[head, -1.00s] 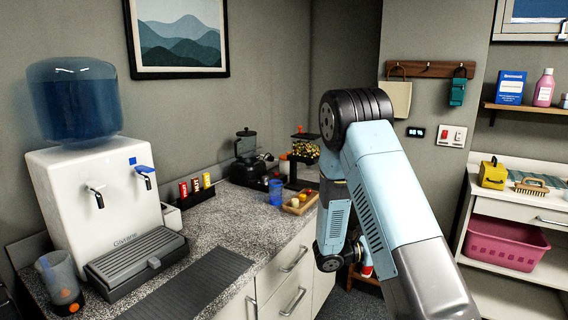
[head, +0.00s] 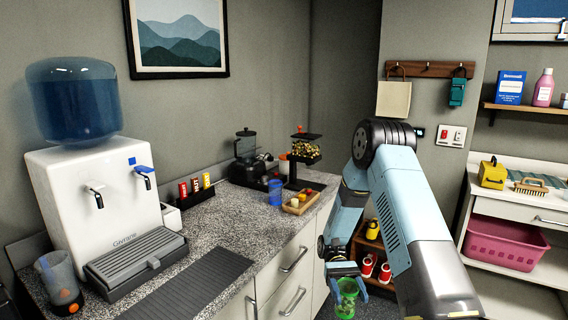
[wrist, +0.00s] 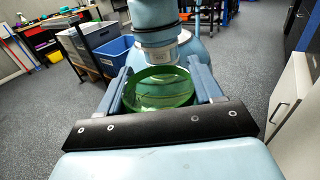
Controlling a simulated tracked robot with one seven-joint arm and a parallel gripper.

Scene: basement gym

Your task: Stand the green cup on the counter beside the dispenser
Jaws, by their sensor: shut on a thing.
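The green cup (head: 346,297) is see-through and is held in my gripper (head: 345,273) at the lower middle of the head view, below counter height and in front of the cabinets. In the wrist view the green cup (wrist: 158,90) shows its round rim between the two fingers of my gripper (wrist: 162,88). The white dispenser (head: 98,200) with a blue water bottle on top stands on the speckled counter (head: 226,222) at the left. The cup is apart from the counter, to the right of its front edge.
A grey ribbed mat (head: 183,288) lies on the counter before the dispenser. A blue cup (head: 275,192) and a wooden tray (head: 300,203) stand farther back. Bare counter lies between.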

